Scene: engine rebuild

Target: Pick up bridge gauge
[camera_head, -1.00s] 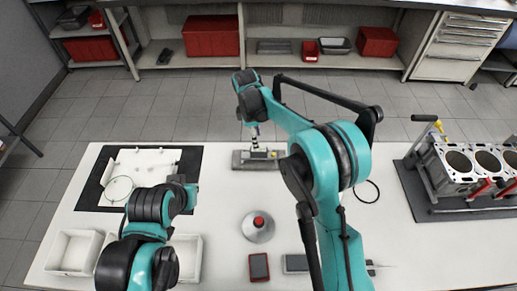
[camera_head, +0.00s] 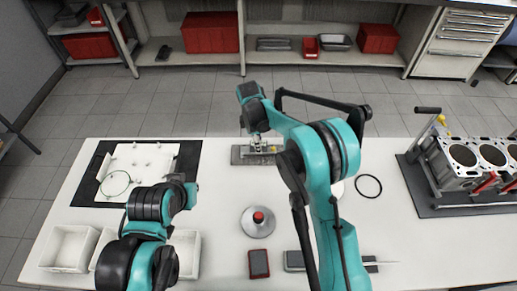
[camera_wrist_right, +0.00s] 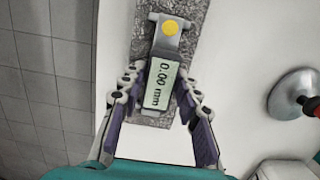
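The bridge gauge (camera_wrist_right: 162,82) is a pale grey piece with a round yellow button and a display reading 0.00 mm. It lies on a speckled grey stone block (camera_wrist_right: 206,12), which is near the table's far edge in the head view (camera_head: 239,160). My right gripper (camera_wrist_right: 158,80) is open, with its fingers on both sides of the gauge's display part; I cannot tell whether they touch it. In the head view the right gripper (camera_head: 259,146) is over the block and hides much of the gauge. My left arm is at lower left; its gripper cannot be made out.
A silver disc with a red knob (camera_head: 257,222) stands nearer on the white table. A black ring (camera_head: 368,185) lies right of my right arm. The engine block (camera_head: 462,158) is at far right. White bins (camera_head: 68,249) and a white tray (camera_head: 140,165) on a black mat are left.

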